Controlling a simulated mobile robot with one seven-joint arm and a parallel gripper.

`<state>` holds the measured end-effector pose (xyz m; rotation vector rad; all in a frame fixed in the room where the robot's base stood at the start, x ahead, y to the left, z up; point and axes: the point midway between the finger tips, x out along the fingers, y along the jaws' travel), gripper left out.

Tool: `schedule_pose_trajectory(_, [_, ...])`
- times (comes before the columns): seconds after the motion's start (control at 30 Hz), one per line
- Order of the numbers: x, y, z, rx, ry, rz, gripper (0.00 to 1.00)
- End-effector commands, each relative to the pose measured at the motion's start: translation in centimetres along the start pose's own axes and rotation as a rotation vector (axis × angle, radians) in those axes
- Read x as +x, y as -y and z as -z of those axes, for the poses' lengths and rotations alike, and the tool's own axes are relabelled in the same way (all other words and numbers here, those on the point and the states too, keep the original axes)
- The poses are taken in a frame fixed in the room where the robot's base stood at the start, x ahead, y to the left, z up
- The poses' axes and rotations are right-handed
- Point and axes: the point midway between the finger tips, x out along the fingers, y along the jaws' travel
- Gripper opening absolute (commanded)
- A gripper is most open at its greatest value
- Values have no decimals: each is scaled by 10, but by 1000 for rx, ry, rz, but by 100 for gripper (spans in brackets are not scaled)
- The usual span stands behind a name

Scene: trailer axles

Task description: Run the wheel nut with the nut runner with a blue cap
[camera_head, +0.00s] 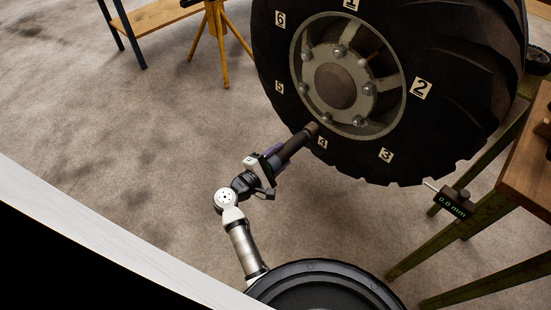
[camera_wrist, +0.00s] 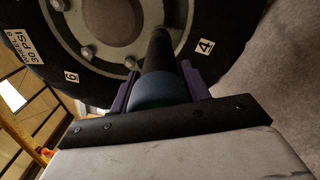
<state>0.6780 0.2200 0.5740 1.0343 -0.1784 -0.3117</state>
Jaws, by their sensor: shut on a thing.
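My gripper (camera_head: 272,162) is shut on a nut runner (camera_head: 297,142), a dark cylinder with a long black nose. In the wrist view the nut runner (camera_wrist: 160,60) shows a dark blue band (camera_wrist: 157,90) between my purple fingers. The nose points up and right at the wheel (camera_head: 335,85), a large black tyre with a pale hub. Several wheel nuts ring the hub. The nose tip is close to the lower rim, near the nut (camera_head: 326,118) by label 4 (camera_head: 322,143). I cannot tell whether the tip touches anything.
Labels 1, 2, 3, 5 and 6 also show on the tyre. A gauge reading 0.0 mm (camera_head: 455,203) is right of the wheel. A wooden bench (camera_head: 527,165) stands at the right and a yellow stand (camera_head: 212,40) at the top. Floor at left is clear.

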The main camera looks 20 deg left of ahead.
Motion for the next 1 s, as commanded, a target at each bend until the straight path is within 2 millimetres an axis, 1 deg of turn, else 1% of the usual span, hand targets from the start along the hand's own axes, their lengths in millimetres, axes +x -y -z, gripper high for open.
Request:
schedule_pose_trajectory(0.03, [5,-3,-2,3,4,-2,0])
schedule_pose_trajectory(0.2, [21,-3,-2,4,4,-2,0])
schedule_pose_trajectory(0.43, [35,-3,-1,4,3,-3,0])
schedule_pose_trajectory(0.6, [40,-3,-1,4,2,-3,0])
schedule_pose_trajectory(1.0, [41,-2,-1,4,2,-3,0])
